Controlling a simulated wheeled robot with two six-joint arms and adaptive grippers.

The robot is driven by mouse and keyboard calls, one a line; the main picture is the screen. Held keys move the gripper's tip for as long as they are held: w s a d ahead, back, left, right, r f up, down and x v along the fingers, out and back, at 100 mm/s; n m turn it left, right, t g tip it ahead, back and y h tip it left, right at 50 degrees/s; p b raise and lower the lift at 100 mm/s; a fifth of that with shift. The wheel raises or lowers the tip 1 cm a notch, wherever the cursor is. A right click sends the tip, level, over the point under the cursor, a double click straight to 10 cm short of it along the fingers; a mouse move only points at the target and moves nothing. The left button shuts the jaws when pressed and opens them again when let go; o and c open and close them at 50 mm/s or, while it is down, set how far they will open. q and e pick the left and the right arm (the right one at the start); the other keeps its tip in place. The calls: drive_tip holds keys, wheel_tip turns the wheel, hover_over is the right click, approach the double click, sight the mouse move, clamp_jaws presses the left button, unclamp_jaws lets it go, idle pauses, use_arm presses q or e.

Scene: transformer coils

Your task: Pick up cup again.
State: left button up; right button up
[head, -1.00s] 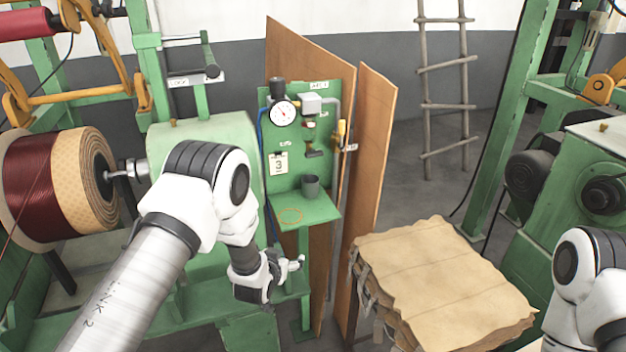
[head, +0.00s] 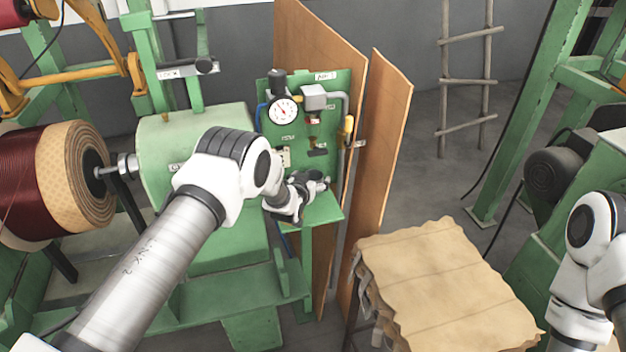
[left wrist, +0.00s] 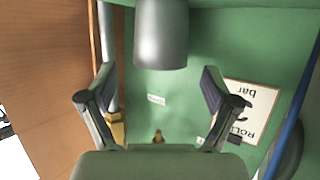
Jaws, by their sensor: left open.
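The grey cup (left wrist: 161,36) shows in the left wrist view at the top middle, beyond the fingertips and in line with the gap between them. My left gripper (head: 314,184) is at the small green shelf (head: 322,213) in the head view.
The green panel (head: 335,85) with a pressure gauge (head: 284,111) and valves rises behind the shelf. Brown boards (head: 383,140) stand close to its right. A stack of brown sheets (head: 445,280) lies at the front right. A wound coil (head: 55,180) is at the left.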

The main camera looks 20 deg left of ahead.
use_arm(q)
drive_tip(key=shift+w+f, duration=0.65)
drive_tip(key=shift+w, duration=0.25)
drive_tip(key=shift+s+r, duration=0.2)
drive_tip(key=shift+s, duration=0.05)
drive_tip(key=shift+s+r, duration=0.2)
drive_tip(key=c, duration=1.1)
drive_tip(key=shift+w+f, duration=0.15)
drive_tip(key=shift+c, duration=1.2)
